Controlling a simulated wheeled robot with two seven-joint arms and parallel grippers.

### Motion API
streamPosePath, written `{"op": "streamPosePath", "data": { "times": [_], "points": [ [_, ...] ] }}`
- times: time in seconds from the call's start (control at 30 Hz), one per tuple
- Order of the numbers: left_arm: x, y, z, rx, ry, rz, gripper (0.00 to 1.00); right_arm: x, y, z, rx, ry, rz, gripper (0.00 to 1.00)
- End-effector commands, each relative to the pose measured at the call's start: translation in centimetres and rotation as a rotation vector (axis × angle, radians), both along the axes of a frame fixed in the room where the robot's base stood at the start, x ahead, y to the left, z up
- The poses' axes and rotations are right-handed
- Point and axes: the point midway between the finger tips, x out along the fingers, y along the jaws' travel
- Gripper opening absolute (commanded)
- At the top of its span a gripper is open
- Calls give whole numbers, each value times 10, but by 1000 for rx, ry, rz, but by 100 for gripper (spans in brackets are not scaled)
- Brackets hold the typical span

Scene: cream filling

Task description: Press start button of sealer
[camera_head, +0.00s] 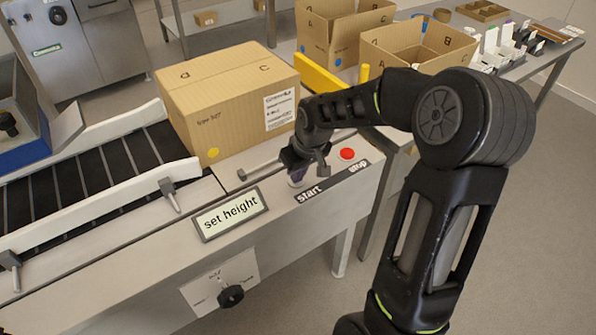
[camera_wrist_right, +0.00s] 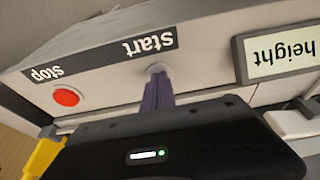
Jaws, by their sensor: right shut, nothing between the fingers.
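The sealer (camera_head: 150,235) is a grey conveyor machine with a panel labelled "start" (camera_head: 309,190) and "stop". My right gripper (camera_head: 297,177) is shut and empty, pointing down at the panel beside the start label. In the right wrist view its purple fingertips (camera_wrist_right: 157,88) are at the pale start button (camera_wrist_right: 157,69), mostly covering it. They look touching or nearly so; I cannot tell whether the button is pressed in. The red stop button (camera_head: 347,154) lies to the right and is clear of the gripper; it also shows in the right wrist view (camera_wrist_right: 66,97). My left gripper is not in view.
A closed cardboard box (camera_head: 225,95) sits on the sealer behind my gripper. A "set height" sign (camera_head: 231,214) is left of the start label, with a black knob (camera_head: 231,296) below. A yellow guide (camera_head: 318,75) and open boxes (camera_head: 418,45) are behind.

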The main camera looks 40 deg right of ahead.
Motion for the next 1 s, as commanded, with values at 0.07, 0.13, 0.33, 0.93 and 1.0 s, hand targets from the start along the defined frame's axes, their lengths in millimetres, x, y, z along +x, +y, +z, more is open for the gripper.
{"op": "streamPosePath", "data": {
  "times": [0.07,0.13,0.33,0.93,1.0],
  "points": [
    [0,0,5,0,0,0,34,-4,2,0,6,20,0,0],
    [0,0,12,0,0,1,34,-2,2,9,5,17,1,0],
    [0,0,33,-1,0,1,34,7,2,48,-1,-1,2,0],
    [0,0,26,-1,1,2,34,-20,2,136,-2,-5,2,0],
    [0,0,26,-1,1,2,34,-20,2,137,-2,-5,2,0]
  ]
}}
